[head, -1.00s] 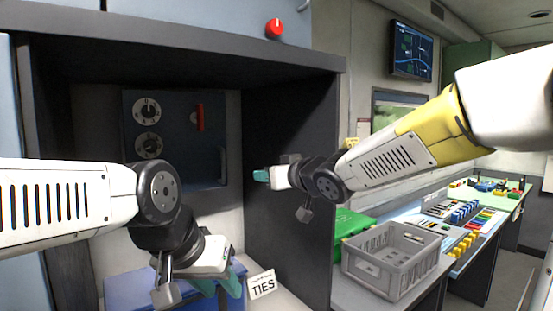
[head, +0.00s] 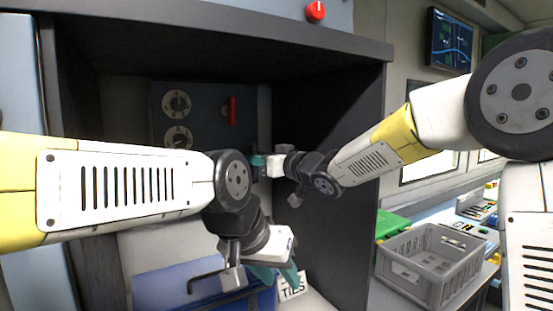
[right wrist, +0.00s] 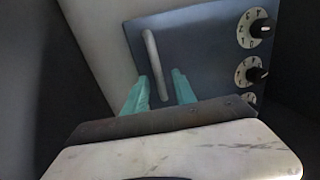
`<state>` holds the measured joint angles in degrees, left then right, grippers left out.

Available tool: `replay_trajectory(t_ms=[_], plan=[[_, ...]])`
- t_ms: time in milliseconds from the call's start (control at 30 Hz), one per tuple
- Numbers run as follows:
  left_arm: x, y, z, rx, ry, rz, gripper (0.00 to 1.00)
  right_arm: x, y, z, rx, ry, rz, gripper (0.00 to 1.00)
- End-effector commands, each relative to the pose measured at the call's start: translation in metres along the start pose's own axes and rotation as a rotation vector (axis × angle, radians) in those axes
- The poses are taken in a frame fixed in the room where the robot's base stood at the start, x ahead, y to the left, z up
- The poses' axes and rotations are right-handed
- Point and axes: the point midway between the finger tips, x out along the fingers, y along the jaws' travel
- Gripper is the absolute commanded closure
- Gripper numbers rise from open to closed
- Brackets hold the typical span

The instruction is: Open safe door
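The safe door (head: 205,112) is a dark blue-grey panel with round dials (head: 177,104) and a red lever (head: 232,110), at the back of a dark cabinet. It looks shut. My right gripper (head: 257,160) is at the door's right edge and covers the handle there. In the right wrist view, the pale bar handle (right wrist: 152,58) runs down between the two teal fingers (right wrist: 160,88). The fingers are apart, with gaps beside the bar. My left gripper (head: 276,274) is low at the front, its teal fingers apart and empty.
The cabinet's dark right side wall (head: 325,210) stands close to my right arm. A grey crate (head: 425,262) is outside at the right. A red knob (head: 315,11) is above.

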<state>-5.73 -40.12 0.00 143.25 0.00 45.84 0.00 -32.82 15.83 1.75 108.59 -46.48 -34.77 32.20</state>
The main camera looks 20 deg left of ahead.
Motion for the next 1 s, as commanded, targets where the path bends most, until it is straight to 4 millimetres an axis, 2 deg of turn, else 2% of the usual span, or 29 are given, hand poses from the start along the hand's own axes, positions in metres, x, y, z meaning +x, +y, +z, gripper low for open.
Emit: replay_trajectory(t_ms=[267, 433, 1000], plan=[[0.0, 0.0, 0.0, 0.0, 0.0, 0.0, 0.64, 0.0023, 0.0003, 0.0, 0.0, 0.0, 0.001, 0.68], [0.0, 0.0, 0.0, 0.0, 0.0, 0.0, 0.64, 0.0021, 0.0004, 0.0, 0.0, 0.0, 0.001, 0.99], [0.0, 0.0, 0.0, 0.0, 0.0, 0.0, 0.64, 0.0018, 0.0005, 0.0, 0.0, 0.0, 0.001, 1.0]])
